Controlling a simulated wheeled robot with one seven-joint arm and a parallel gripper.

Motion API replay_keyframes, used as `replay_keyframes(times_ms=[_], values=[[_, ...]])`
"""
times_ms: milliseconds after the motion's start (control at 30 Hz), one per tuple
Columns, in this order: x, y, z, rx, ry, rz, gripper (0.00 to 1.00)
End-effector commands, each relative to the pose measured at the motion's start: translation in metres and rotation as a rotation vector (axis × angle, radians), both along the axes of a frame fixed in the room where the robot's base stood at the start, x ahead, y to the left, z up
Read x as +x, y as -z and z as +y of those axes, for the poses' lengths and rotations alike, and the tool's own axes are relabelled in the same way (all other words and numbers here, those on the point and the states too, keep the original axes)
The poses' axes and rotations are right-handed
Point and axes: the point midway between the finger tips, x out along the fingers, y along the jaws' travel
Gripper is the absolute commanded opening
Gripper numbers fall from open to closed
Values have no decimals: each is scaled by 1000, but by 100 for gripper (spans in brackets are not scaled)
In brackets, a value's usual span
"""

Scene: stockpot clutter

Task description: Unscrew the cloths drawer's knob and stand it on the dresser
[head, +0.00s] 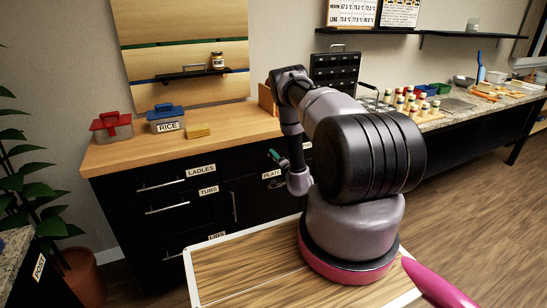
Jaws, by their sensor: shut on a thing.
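The dresser (234,138) has a wooden top and black drawers, with labels reading LADLES, TUBS, LIDS and PLAT. No label reading cloths can be made out; a label (307,146) right of my arm is mostly covered. My gripper (275,156), small and partly teal, is at the upper right drawer front (240,167), above the PLAT label. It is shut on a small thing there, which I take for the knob. The knob itself is too small and hidden to make out, and I cannot tell whether it is still attached.
On the dresser top stand a red-lidded box (111,127), a blue-lidded RICE box (166,118) and a yellow sponge (197,131). The top right of the sponge is clear. A wooden box (267,98) and a black rack (335,70) stand farther right. A plant (30,185) is at left.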

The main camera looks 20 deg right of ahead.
Motion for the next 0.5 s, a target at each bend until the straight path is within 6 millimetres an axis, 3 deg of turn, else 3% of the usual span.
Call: replay_keyframes(times_ms=[100, 133, 200, 500], values=[[0, 0, 0, 2, 0, 1, 0], [0, 0, 0, 2, 0, 1, 56], [0, 0, 0, 3, 0, 1, 80], [0, 0, -1, 17, 1, 1, 80]])
